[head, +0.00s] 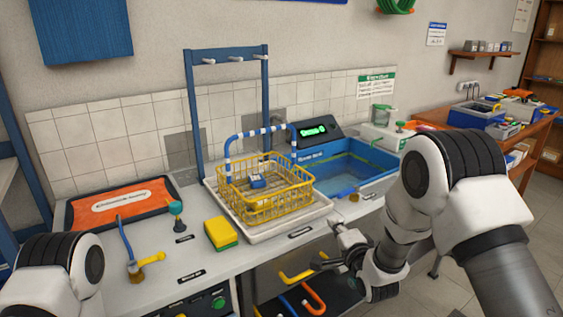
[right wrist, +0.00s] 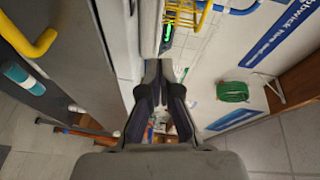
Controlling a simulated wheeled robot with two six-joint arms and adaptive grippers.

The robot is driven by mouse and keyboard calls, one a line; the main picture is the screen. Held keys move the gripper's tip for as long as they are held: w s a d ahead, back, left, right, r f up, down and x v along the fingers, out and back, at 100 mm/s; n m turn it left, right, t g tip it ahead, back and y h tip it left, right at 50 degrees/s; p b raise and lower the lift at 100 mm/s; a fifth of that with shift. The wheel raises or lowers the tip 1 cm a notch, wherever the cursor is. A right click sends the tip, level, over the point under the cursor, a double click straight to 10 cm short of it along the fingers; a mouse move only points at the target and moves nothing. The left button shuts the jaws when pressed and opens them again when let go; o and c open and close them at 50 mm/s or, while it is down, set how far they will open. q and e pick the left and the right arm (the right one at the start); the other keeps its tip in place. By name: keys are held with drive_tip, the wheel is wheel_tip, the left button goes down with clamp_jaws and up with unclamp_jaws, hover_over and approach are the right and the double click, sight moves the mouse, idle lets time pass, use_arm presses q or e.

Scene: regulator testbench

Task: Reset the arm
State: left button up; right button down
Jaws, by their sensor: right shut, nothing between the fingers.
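My right arm comes in from the right in the head view, with its white elbow high and its forearm bent down. My right gripper (head: 340,246) is shut and empty in front of the counter's front edge, near the yellow handle. In the right wrist view the dark fingers (right wrist: 158,72) are together with nothing held between them. Of my left arm only a white and black joint shows at the bottom left of the head view. My left gripper is out of view.
A yellow wire basket (head: 240,199) stands on a white tray left of the blue basin (head: 375,166). Floor is clear at the right.

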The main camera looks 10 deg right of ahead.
drive_tip(key=s+d+f+n+g+h+p, duration=0.1)
drive_tip(key=s+d+f+g+p, duration=0.2)
drive_tip(key=s+f+g, duration=1.1)
drive_tip(key=s+f+n+g, duration=0.1)
drive_tip(key=s+f+n, duration=0.2)
drive_tip(key=s, duration=0.6)
drive_tip(key=s+f+n+g, duration=0.1)
drive_tip(key=s+f+n, duration=0.3)
drive_tip(key=s, duration=0.6)
drive_tip(key=s+f+n+g+p, duration=0.1)
drive_tip(key=s+f+n, duration=0.2)
drive_tip(key=s+n, duration=0.3)
drive_tip(key=s, duration=0.4)
drive_tip(key=shift+s+d+f+h, duration=0.15)
drive_tip(key=shift+d+f+h, duration=0.2)
drive_tip(key=shift+f+h, duration=0.05)
